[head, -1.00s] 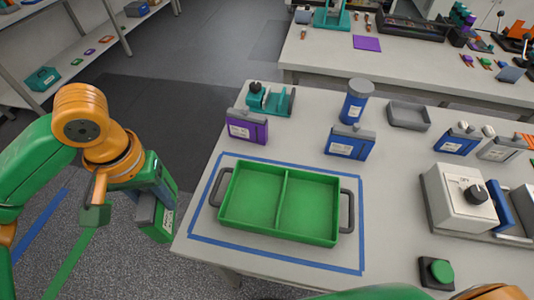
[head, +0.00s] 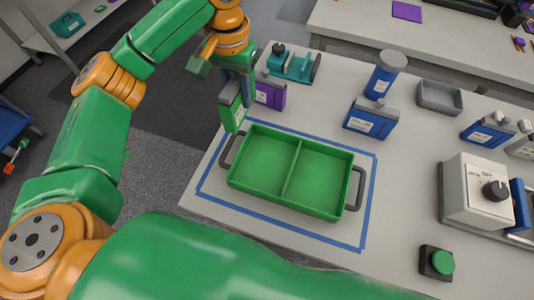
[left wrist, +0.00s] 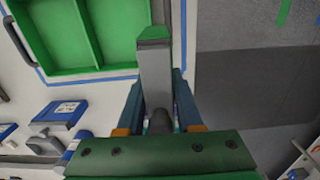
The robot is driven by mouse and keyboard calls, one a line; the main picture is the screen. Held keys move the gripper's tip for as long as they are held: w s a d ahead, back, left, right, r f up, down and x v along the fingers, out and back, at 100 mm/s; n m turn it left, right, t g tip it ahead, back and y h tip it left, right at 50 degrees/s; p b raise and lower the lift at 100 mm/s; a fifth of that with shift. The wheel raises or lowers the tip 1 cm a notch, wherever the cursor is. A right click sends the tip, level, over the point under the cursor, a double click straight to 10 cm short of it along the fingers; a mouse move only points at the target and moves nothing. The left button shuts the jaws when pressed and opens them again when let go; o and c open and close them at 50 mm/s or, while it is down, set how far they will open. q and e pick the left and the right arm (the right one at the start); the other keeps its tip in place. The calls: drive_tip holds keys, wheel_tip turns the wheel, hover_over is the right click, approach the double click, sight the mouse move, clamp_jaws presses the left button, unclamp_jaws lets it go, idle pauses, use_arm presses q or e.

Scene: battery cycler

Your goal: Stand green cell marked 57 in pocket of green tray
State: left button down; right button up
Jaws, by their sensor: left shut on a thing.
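The green cell (head: 231,107) hangs upright in my left gripper (head: 238,78), with a white label showing; I cannot read its number. In the left wrist view the cell's grey side (left wrist: 156,72) and green end (left wrist: 153,33) show between the blue fingers of the left gripper (left wrist: 158,95), shut on it. The green tray (head: 292,173) lies inside a blue tape outline, its two pockets empty. The cell is near the tray's far left corner and handle, apart from the pockets. The tray also shows in the left wrist view (left wrist: 88,35). My right gripper is out of view.
A purple cell (head: 269,92) stands just behind the gripper, partly hidden. A blue cell (head: 371,119), a blue cylinder (head: 384,76) and a teal fixture (head: 294,66) stand behind the tray. A white box with a knob (head: 477,190) and green button (head: 441,263) are at right.

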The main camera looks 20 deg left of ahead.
use_arm(q)
drive_tip(key=s+d+f, duration=0.1)
drive_tip(key=d+f, duration=0.1)
drive_tip(key=f, duration=0.1)
drive_tip(key=s+d+f, duration=0.2)
drive_tip(key=d+f, duration=0.1)
drive_tip(key=f, duration=0.1)
drive_tip(key=s+d+f+p, duration=0.1)
drive_tip(key=s+d+f, duration=0.1)
drive_tip(key=f, duration=0.1)
drive_tip(key=shift+s+d+f, duration=0.15)
drive_tip(key=shift+d, duration=0.25)
drive_tip(key=shift+f, duration=0.2)
drive_tip(key=shift+f, duration=0.1)
drive_tip(key=c, duration=0.6)
unclamp_jaws()
drive_tip(key=shift+o, duration=0.2)
wheel_tip(320, 180, up, 12)
drive_tip(key=p, duration=0.1)
